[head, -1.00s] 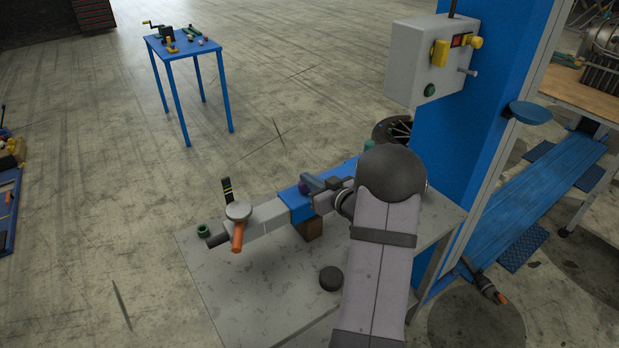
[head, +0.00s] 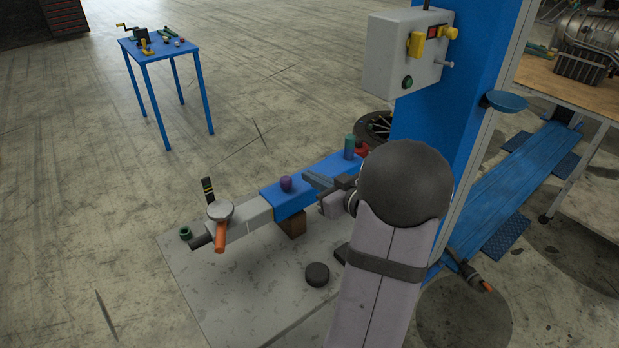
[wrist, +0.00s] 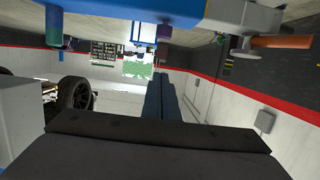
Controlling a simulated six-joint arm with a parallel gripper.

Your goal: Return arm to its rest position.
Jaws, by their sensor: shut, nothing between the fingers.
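My gripper (head: 319,182) shows in the head view at the end of my bent arm, its fingers together with nothing between them. It is beside the blue beam (head: 318,181), near a small purple piece (head: 286,184) that stands on the beam. I cannot tell whether the fingers touch the beam. In the wrist view the two dark blue-grey fingers (wrist: 158,97) lie side by side. The wrist picture looks upside down, with the beam along the top and the room's far wall beyond.
A grey table (head: 225,290) lies under the beam, with a black puck (head: 317,274) on it. A green cylinder (head: 349,147) stands on the beam. The blue post with a grey control box (head: 400,55) rises at right. A blue stand (head: 160,47) is further back; floor between is clear.

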